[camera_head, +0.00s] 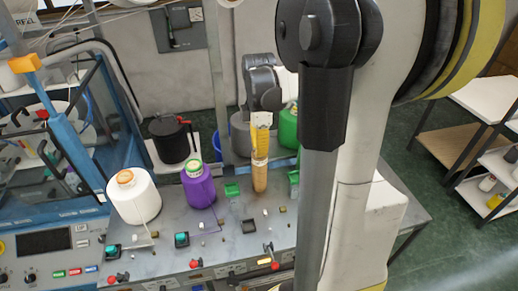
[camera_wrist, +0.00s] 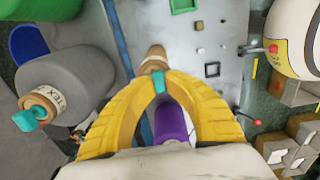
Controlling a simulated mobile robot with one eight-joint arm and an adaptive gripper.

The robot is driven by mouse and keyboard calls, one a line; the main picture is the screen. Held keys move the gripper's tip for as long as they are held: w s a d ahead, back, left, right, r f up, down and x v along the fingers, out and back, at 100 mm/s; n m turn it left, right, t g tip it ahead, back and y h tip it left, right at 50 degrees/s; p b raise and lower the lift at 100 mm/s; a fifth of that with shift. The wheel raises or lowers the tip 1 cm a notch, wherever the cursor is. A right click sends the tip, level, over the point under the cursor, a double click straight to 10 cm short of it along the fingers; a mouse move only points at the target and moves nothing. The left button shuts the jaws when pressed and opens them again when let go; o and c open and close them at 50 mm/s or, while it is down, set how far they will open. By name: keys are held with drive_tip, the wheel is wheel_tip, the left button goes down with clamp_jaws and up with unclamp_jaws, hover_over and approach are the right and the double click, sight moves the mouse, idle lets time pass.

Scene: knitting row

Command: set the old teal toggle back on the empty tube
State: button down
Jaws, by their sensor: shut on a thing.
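My gripper (camera_wrist: 159,88) has yellow ribbed fingers closed at the tips around a small teal toggle (camera_wrist: 159,80). In the head view my gripper (camera_head: 260,156) points down over the tan empty tube (camera_head: 260,179), which stands upright on the grey table. In the wrist view the tube's top (camera_wrist: 155,58) lies just beyond the teal toggle. I cannot tell whether the toggle touches the tube. The toggle is not discernible in the head view.
A purple cone (camera_head: 198,185) and a white cone (camera_head: 133,196) stand left of the tube. A grey cone (camera_wrist: 68,85) with another teal toggle (camera_wrist: 30,118) and a green cone (camera_head: 288,128) stand behind. Red-knobbed levers (camera_head: 274,265) line the front edge.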

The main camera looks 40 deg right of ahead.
drive_tip(key=c, duration=1.3)
unclamp_jaws()
drive_tip(key=shift+c, duration=0.2)
wheel_tip(320, 180, up, 12)
